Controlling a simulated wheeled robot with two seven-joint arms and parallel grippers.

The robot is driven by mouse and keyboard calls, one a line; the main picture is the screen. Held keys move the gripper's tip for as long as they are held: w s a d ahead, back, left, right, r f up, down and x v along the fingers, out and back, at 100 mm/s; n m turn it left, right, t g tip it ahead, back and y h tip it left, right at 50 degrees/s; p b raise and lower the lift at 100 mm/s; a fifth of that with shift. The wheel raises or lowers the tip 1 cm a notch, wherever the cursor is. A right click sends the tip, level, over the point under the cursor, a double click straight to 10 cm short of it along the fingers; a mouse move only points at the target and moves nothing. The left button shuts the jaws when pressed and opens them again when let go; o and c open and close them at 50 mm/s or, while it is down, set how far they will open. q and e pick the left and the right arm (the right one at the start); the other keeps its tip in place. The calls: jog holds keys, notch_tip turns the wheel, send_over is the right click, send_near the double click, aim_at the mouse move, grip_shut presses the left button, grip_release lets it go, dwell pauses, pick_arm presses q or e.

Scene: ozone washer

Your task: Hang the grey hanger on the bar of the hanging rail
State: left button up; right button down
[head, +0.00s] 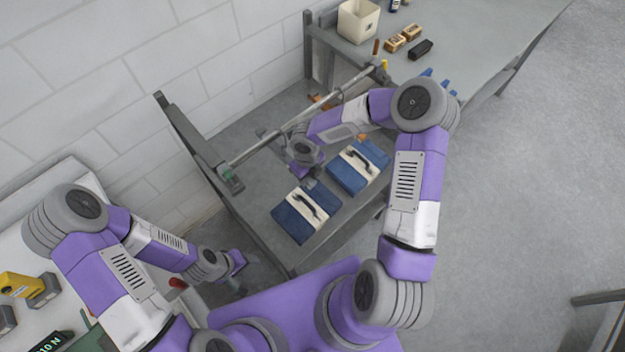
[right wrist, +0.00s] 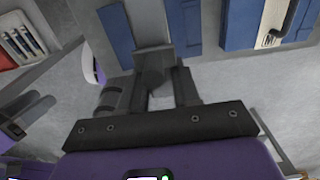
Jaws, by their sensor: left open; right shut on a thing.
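The hanging rail's bar (head: 257,149) runs diagonally across the upper part of the rail frame in the head view. My right gripper (head: 303,155) is close to the bar's middle in that view, and the arm hides part of it. In the right wrist view the right gripper (right wrist: 150,85) is shut on a grey piece (right wrist: 154,57), which seems to be the grey hanger. Most of the hanger is hidden, and I cannot tell whether it touches the bar. My left gripper (head: 238,264) is open and empty, low at the left, away from the rail.
Two blue-and-white cases (head: 291,225) with black handles lie below the bar. A grey table (head: 470,25) at the back holds a cream bin (head: 357,20) and small blocks. Another table with a yellow device (head: 20,284) is at the left.

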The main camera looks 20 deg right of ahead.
jog(key=shift+w+a+f, duration=0.1)
jog(key=shift+w+a, duration=0.15)
jog(key=shift+w, duration=0.4)
jog(key=shift+w+a, duration=0.25)
jog(key=shift+w, duration=0.4)
jog(key=shift+f+b, duration=1.1)
jog(key=shift+f, duration=0.25)
jog(key=c, duration=0.7)
grip_release()
jog(key=shift+c, duration=0.2)
jog(key=shift+s, duration=0.1)
notch_tip(320, 180, up, 8)
jog(key=shift+f+p, duration=0.2)
jog(key=shift+p, duration=0.2)
